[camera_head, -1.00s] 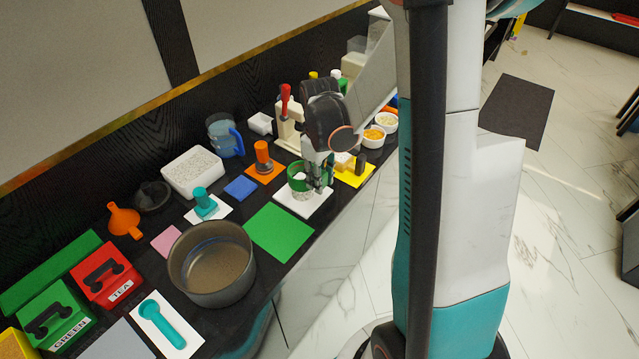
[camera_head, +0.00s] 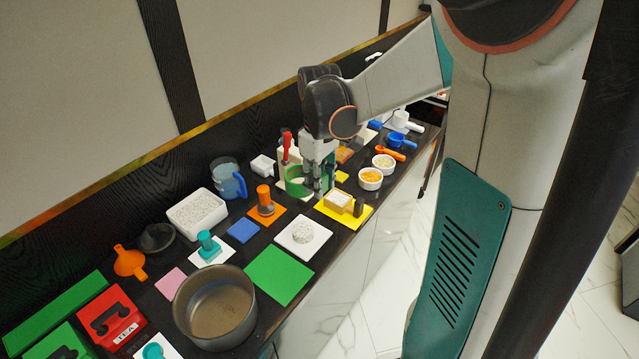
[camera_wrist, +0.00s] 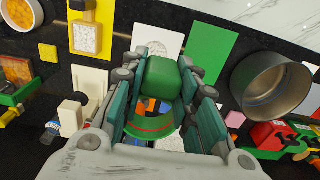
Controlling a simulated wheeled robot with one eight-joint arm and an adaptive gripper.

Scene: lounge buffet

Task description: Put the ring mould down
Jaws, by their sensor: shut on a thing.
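The green ring mould (camera_head: 294,187) is in my gripper (camera_head: 318,188), raised above the counter behind the white mat. In the wrist view, its green grip block (camera_wrist: 162,78) sits between the two fingers of my gripper (camera_wrist: 165,75), with the curved ring (camera_wrist: 150,127) below it. My gripper is shut on this block. A round speckled white portion (camera_head: 303,231) stands on the white mat (camera_head: 287,238), apart from the mould. A bare green mat (camera_head: 280,277) lies in front of the white mat; it also shows in the wrist view (camera_wrist: 212,45).
A yellow mat (camera_head: 340,219) with a small block and dark-handled piece lies right of the white mat. A red-topped press (camera_head: 287,150) stands close behind the mould. An orange stamp (camera_head: 265,203), a blue mat (camera_head: 243,231) and a grey pot (camera_head: 215,305) lie to the left.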

